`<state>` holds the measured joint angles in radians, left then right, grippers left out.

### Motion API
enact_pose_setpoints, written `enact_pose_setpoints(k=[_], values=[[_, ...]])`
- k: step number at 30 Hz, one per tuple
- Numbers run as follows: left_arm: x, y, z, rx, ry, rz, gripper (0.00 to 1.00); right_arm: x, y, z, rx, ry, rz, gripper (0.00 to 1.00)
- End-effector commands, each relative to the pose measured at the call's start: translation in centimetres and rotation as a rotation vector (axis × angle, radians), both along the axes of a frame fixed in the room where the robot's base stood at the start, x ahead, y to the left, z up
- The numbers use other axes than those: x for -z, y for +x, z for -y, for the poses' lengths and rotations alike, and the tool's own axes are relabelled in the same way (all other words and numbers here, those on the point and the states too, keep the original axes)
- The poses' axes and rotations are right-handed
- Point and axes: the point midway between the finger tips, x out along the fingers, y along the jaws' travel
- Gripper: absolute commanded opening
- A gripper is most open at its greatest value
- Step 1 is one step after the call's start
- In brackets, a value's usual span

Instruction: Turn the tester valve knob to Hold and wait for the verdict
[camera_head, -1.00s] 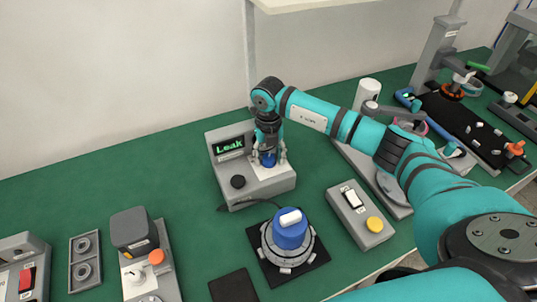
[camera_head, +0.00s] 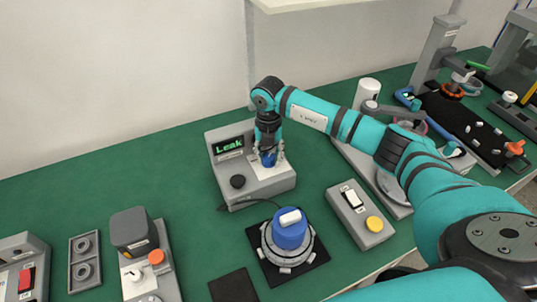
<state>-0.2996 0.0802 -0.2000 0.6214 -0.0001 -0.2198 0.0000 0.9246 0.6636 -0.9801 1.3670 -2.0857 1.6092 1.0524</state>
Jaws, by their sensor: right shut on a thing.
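The grey tester box (camera_head: 262,190) stands at the middle of the table. Its dark screen (camera_head: 228,146) shows "Leak" in green letters. The blue valve knob (camera_head: 268,160) sits on the white plate on the tester's sloped face. My right gripper (camera_head: 268,157) comes down from above and is shut on the knob, hiding part of it and the markings around it. A round black part (camera_head: 237,182) is on the tester's lower left face. My left gripper is out of view.
A hub motor with a blue cap (camera_head: 290,232) sits on a black mat in front of the tester. A grey switch box with a yellow button (camera_head: 375,224) stands to its right. A grey device with an orange knob (camera_head: 156,257) is at lower left.

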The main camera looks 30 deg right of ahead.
Motion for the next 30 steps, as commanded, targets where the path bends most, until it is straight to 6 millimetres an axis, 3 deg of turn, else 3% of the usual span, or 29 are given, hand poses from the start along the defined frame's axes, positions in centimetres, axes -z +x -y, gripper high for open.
enact_pose_setpoints(k=[1, 6, 17, 30], values=[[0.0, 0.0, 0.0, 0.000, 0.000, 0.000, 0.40, -0.1, 0.0, 0.0, 0.002, 0.000, 0.001, 0.38], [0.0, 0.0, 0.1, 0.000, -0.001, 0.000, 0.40, -0.1, 0.0, 0.0, 0.001, 0.000, 0.001, 0.58], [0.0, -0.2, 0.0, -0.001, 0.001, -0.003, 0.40, -0.8, 0.1, 0.0, 0.000, 0.001, 0.003, 0.58], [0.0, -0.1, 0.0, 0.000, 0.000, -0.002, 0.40, -9.3, 0.1, 0.0, 0.000, 0.001, 0.005, 0.58]])
